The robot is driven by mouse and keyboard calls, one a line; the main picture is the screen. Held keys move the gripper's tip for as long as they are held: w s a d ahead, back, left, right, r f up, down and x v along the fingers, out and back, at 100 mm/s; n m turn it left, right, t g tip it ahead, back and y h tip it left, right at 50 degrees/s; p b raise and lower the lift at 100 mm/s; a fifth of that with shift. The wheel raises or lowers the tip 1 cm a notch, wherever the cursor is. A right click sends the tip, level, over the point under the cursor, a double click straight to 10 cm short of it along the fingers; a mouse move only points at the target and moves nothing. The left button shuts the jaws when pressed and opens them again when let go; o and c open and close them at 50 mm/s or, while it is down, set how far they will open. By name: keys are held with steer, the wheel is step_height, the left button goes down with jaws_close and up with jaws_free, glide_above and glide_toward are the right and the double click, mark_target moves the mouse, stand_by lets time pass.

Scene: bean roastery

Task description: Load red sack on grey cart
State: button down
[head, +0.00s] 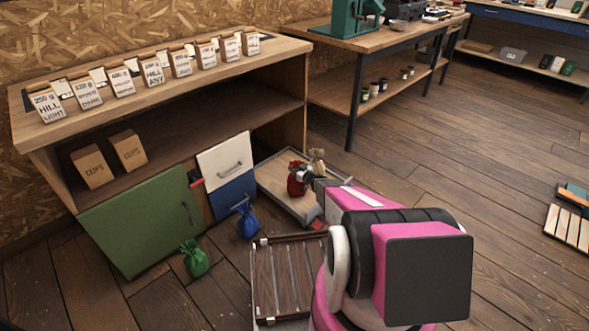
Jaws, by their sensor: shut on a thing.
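The red sack (295,186) is at my gripper (302,174), which is shut on it. The sack shows over the deck of the low grey cart (272,184), in the middle of the head view. I cannot tell whether its bottom touches the deck. A tan sack (317,156) shows just behind my gripper, at the cart's far side. My arm hides the cart's right part.
A blue sack (246,223) and a green sack (194,261) stand on the floor by the cabinet (148,222). A slatted wooden platform (277,281) lies in front of the cart. A workbench (372,42) stands behind. The floor at right is mostly clear.

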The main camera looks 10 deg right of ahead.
steer(key=c, duration=1.1)
jaws_free()
steer(key=shift+f, duration=0.2)
steer(key=o, duration=0.4)
steer(key=shift+r, duration=0.15)
